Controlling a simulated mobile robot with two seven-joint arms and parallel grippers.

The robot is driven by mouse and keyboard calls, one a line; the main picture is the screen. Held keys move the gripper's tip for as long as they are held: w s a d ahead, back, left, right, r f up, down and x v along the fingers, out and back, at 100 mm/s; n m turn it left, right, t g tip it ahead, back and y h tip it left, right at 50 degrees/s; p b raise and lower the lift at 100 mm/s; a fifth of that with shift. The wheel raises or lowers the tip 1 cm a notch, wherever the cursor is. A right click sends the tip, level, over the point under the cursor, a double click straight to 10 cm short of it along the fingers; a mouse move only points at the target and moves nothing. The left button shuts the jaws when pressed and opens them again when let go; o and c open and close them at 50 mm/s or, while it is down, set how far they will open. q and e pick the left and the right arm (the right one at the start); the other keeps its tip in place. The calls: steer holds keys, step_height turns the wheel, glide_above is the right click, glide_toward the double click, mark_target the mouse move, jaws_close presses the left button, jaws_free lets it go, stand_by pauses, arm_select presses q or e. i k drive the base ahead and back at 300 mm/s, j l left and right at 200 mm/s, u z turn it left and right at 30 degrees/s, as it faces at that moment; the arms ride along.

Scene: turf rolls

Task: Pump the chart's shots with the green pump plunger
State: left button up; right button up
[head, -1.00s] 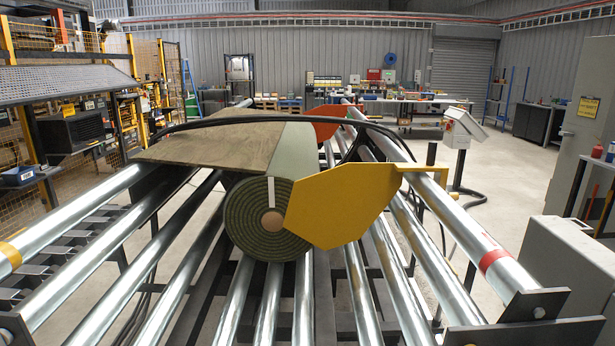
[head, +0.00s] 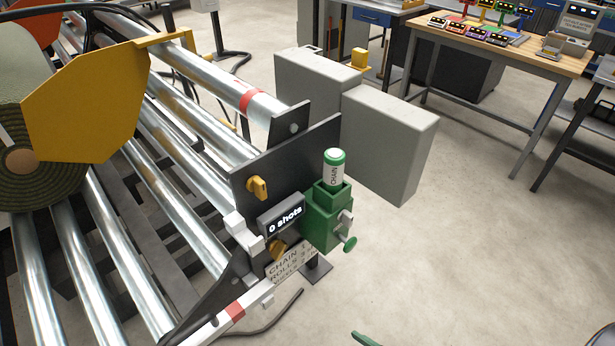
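The green pump (head: 322,222) is fixed to the dark end plate of the roller frame. A white canister with a green cap, marked CHAIN (head: 334,170), stands upright in its top. A green round knob (head: 349,243), which looks like the plunger, sticks out at the pump's lower right. A dark display (head: 283,218) beside the pump reads "0 shots". A pale chart plate (head: 290,262) below it starts "CHAIN L" and "ROLLS 3"; the rest is too small or hidden.
The turf roll (head: 22,150) and yellow guard (head: 85,100) are at the left, by the steel rollers. Grey cabinets (head: 390,135) stand behind the pump. A wooden bench (head: 480,50) with coloured devices is at the back right. The floor right of the pump is clear.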

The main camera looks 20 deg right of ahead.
mark_target(351, 243)
steer(key=z, duration=1)
